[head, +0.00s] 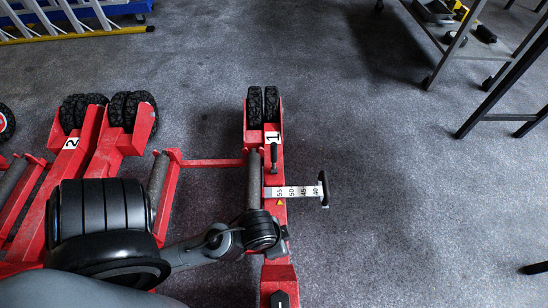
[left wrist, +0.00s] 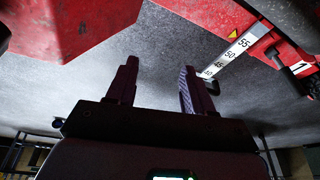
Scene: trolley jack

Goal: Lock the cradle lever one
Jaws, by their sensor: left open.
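The red trolley jack (head: 279,276) marked 1 stands on the floor, its number plate (head: 272,138) below two black wheels. A short black lever (head: 274,156) sits just below the plate; it also shows in the left wrist view (left wrist: 274,56). A white scale bar (head: 292,192) sticks out to the right and ends in a black handle (head: 324,189). My left gripper (left wrist: 158,68) is open with nothing between its fingers. In the head view my wrist hides most of this gripper. My right gripper is not in view.
More red jack arms, one marked 2 (head: 72,142), stand to the left with rollers and wheels. A ladder (head: 70,18) lies at the top left. A table frame (head: 500,90) stands at the right. The floor right of the jack is clear.

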